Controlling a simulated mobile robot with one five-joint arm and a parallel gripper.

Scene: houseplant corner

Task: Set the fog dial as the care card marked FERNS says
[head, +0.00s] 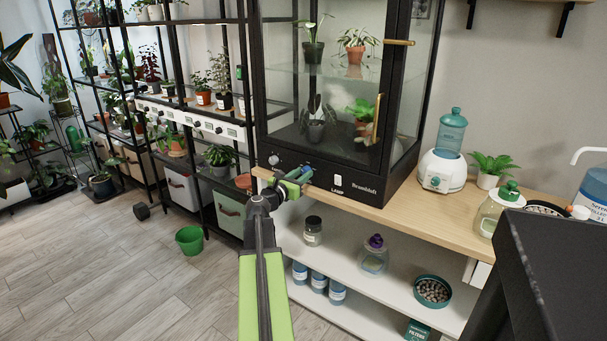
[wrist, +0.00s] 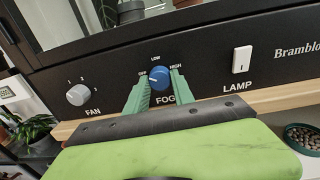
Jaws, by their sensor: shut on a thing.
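The fog dial (wrist: 160,74) is a blue knob on the black front panel of the glass plant cabinet, with OFF, LOW and HIGH printed around it. My gripper (wrist: 160,82) has its green fingers on either side of the dial and is shut on it. The dial's pointer is too small to read. In the head view my gripper (head: 297,176) reaches the cabinet's lower front panel (head: 365,191), hiding most of the dial. No card marked FERNS can be read in either view.
A grey FAN dial (wrist: 77,95) is left of the fog dial, and a white LAMP switch (wrist: 242,59) is to its right. The wooden bench (head: 420,205) carries a teal-topped device (head: 443,165). A green bucket (head: 189,240) stands on the floor by the plant shelves.

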